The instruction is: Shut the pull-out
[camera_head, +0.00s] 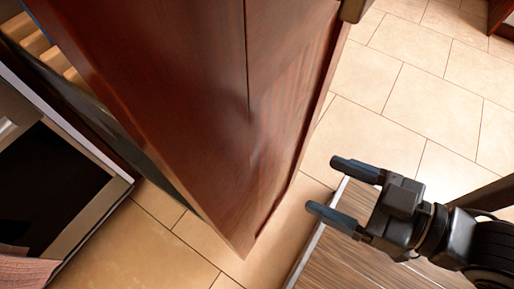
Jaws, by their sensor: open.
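My gripper (342,191) is at the right, with its two dark fingers apart and nothing between them. It points left toward a tall dark red-brown wooden cabinet (200,100), with a gap of floor between. A brown striped wood panel with a pale edge (330,265) lies beneath my gripper at the lower right. At the far left is an appliance with a silver frame and dark glass (50,190). I cannot tell for sure which of these is the pull-out, or how far it stands out.
Beige tile floor (430,90) is open at the upper right and also shows below the cabinet. Light wooden slats (40,45) show in a gap at the top left. A dark wooden piece (502,18) stands at the top right corner.

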